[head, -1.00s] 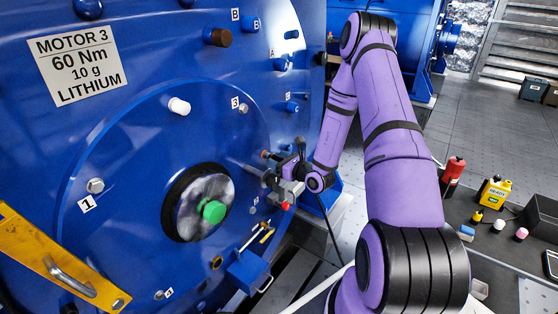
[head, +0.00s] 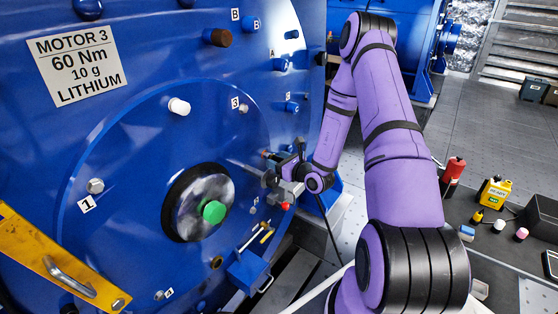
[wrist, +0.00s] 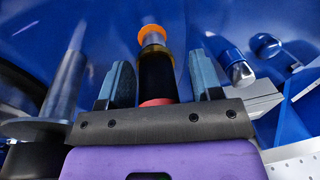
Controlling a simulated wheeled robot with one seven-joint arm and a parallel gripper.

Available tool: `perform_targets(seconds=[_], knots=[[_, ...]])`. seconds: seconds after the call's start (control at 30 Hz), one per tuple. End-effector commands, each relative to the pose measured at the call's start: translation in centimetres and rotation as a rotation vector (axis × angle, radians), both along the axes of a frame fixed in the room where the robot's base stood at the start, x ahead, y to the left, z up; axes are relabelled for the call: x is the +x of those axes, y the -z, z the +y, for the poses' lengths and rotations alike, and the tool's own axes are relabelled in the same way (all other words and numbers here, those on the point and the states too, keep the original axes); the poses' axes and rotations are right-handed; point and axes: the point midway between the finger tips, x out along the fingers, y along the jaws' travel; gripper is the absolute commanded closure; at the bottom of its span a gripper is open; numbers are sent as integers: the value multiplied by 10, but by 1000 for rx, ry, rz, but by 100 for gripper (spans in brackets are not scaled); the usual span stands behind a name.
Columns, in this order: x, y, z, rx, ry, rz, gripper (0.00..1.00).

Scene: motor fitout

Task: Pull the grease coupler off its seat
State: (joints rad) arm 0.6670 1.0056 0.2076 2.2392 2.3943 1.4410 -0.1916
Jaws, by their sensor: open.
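What looks like the grease coupler (wrist: 155,78) shows in the wrist view as a black cylinder with a brass collar, an orange ring at its far end and a red band at its near end. It lies between the two grey-blue fingers of my gripper (wrist: 161,72), with gaps visible on both sides. The gripper is open. In the head view my gripper (head: 274,176) is close to the blue motor face, right of the round cover. The coupler's dark body with an orange tip (head: 265,154) shows small there, and its seat is hard to make out.
A grey metal rod with a disc (wrist: 62,95) stands left of my gripper in the wrist view. A rounded blue-and-silver fitting (wrist: 236,68) is on the right. A blue tool holder (head: 249,271) hangs below. Bottles and small caps stand on the dark surface at right.

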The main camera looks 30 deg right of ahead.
Motion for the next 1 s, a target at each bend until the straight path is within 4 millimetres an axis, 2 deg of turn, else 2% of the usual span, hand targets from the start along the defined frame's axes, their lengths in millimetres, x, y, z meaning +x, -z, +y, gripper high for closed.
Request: perform_targets(seconds=[0.03,0.13,0.17,0.4,0.67,1.0], knots=[[21,-13,18,2,-34,-45,41],[21,-13,18,2,-35,-45,41],[21,-13,18,2,-35,-45,45],[21,-13,18,2,-35,-46,100],[20,-14,17,3,-34,-47,100],[10,-14,15,3,-35,-48,100]])
